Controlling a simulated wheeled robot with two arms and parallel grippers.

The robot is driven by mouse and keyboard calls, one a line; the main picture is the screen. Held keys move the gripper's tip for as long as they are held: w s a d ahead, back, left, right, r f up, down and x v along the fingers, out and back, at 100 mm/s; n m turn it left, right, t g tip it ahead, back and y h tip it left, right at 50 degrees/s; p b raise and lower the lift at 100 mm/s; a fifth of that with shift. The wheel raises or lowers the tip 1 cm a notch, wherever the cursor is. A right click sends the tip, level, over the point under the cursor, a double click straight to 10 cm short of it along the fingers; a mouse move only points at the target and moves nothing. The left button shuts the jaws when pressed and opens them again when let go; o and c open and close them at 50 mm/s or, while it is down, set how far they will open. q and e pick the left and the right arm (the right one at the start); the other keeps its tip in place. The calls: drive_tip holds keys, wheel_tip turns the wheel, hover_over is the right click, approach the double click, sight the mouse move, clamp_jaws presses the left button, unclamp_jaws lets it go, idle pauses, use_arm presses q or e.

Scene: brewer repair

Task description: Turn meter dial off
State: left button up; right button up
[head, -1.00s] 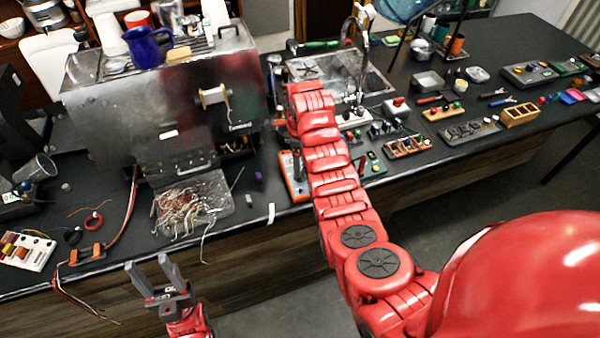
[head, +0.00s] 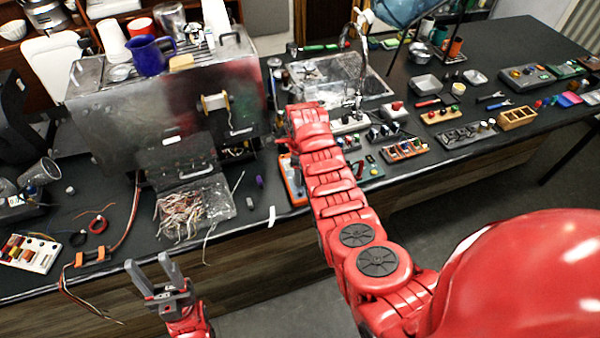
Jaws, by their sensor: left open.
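An orange-edged handheld meter (head: 291,180) lies on the black bench near its front edge. My right arm crosses in front of it and covers most of it. The dial cannot be made out. My right arm's far end bends down just above and behind the meter. Its gripper fingers are hidden behind my own arm links, so I cannot tell whether they touch the dial. My left gripper (head: 150,261) is open and empty, in front of the bench's front edge at the lower left.
A metal brewer (head: 155,110) stands behind, with a clear tray of tangled wires (head: 228,203) in front. Red and black wire coils lie left. A sink (head: 330,75) and several small switch boards sit right. A white strip (head: 271,215) lies left of the meter.

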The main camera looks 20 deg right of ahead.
clamp_jaws()
drive_tip(key=shift+w+f+n+b, duration=0.1)
drive_tip(key=shift+f+n+b, duration=0.1)
drive_tip(key=shift+n+b, duration=0.65)
drive_tip(key=n+b, duration=0.3)
drive_tip(key=b, duration=0.2)
drive_tip(key=shift+f+n, duration=0.1)
drive_tip(key=shift+n, duration=0.25)
drive_tip(key=shift+n+b, duration=0.4)
drive_tip(key=shift+b, duration=0.15)
drive_tip(key=shift+r+n+b, duration=0.2)
drive_tip(key=shift+n+b, duration=0.15)
drive_tip(key=shift+n, duration=0.65)
drive_tip(key=shift+r+n, duration=0.1)
drive_tip(key=shift+n, duration=0.8)
drive_tip(key=n, duration=0.4)
drive_tip(key=shift+n, duration=2.1)
